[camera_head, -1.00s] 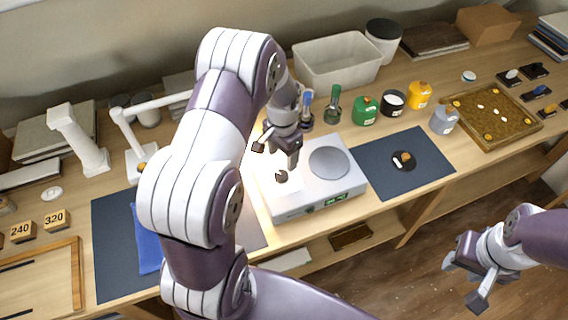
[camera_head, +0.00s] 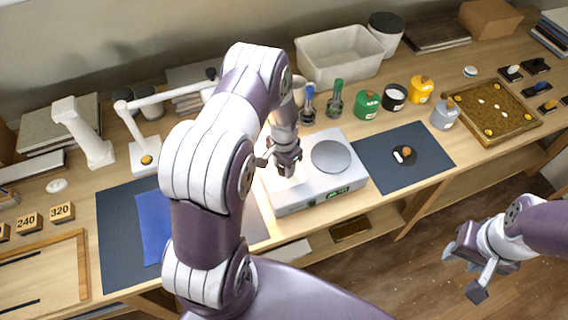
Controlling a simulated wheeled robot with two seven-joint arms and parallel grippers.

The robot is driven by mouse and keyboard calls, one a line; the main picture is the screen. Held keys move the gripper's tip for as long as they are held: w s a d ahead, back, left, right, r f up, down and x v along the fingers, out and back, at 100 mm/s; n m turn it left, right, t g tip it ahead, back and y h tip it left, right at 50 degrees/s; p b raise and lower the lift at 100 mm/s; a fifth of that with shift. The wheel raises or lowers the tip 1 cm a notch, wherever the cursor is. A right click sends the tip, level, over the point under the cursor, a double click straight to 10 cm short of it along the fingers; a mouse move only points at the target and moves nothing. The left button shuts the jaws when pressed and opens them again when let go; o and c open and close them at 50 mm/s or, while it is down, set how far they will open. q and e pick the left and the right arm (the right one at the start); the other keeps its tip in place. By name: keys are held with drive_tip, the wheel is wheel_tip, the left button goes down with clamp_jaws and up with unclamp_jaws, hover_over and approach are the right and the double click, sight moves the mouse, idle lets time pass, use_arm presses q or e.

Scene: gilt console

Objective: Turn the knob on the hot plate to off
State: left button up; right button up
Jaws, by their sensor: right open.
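The white hot plate (camera_head: 349,178) with a round grey heating disc (camera_head: 331,156) stands on the wooden bench in the middle. Its front face carries a small green display (camera_head: 338,193) and, left of it, a small dark round spot that may be the knob (camera_head: 311,203). My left gripper (camera_head: 283,170) points down over the left part of the hot plate's top, left of the disc. Its fingers are small and partly overlapped, so their gap is unclear. My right gripper (camera_head: 464,271) is open and empty, out in front of the bench at lower right.
Green and blue bottles (camera_head: 335,100), several small jars (camera_head: 421,90) and a white bin (camera_head: 338,57) stand behind. Dark mats lie on both sides, the right one (camera_head: 425,155) holding a small dark dish. My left arm hides part of the bench.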

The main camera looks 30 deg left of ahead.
use_arm(q)
drive_tip(key=shift+n, duration=0.3)
drive_tip(key=n, duration=0.3)
drive_tip(key=shift+w+b, duration=0.1)
drive_tip(key=shift+b, duration=0.3)
drive_tip(key=n, duration=0.4)
drive_tip(key=n+b, duration=0.1)
drive_tip(key=n, duration=0.5)
drive_tip(key=shift+w+r, duration=0.1)
drive_tip(key=shift+r, duration=0.05)
drive_tip(key=shift+n, duration=0.3)
drive_tip(key=o, duration=1.1)
drive_tip(key=shift+c, duration=0.2)
